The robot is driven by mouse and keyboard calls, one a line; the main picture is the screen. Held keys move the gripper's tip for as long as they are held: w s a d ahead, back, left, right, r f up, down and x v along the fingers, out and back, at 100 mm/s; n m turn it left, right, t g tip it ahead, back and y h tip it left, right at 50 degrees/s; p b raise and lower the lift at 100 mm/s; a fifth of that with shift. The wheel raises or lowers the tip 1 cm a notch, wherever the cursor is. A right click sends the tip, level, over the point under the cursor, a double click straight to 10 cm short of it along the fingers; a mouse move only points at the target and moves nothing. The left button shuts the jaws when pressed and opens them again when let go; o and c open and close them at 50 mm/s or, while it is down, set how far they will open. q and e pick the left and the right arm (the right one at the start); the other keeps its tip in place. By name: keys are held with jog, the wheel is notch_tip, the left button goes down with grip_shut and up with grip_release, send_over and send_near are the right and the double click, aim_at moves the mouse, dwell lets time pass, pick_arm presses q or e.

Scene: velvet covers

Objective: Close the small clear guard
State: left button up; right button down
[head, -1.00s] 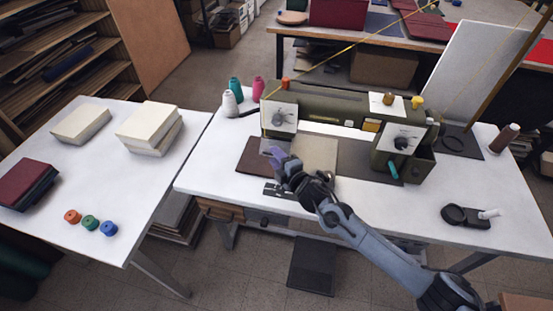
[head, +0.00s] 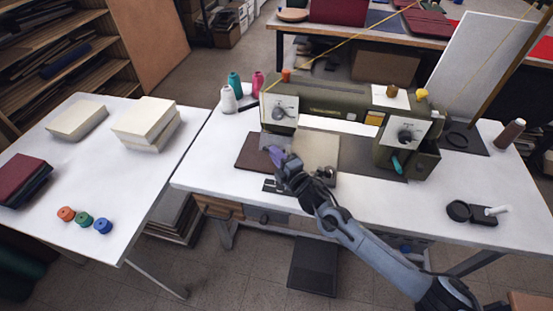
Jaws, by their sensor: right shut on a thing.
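The olive-green sewing machine (head: 330,108) stands on the white table, its needle head (head: 281,110) at the left end. The small clear guard (head: 270,138) shows as a faint greyish see-through piece just below that head. My right gripper (head: 277,154) reaches in from the lower right. Its purple-tipped fingers are at the guard's lower edge, below the needle head, and are shut on it. The fingers hide part of the guard and the needle area. My left gripper is not in view.
A black magnifier-like tool (head: 470,212) lies at the right. The left table holds book blocks (head: 147,122) and small coloured spools (head: 84,220).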

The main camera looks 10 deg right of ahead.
jog(key=shift+f+b, duration=0.35)
jog(key=shift+f, duration=0.15)
jog(key=shift+w+r+n+t, duration=0.1)
jog(key=shift+n+t, duration=0.3)
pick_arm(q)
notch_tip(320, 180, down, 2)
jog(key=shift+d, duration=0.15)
pick_arm(e)
jog(key=shift+r, duration=0.1)
jog(key=c, duration=1.2)
grip_release()
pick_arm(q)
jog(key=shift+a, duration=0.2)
pick_arm(e)
jog(key=shift+d, duration=0.1)
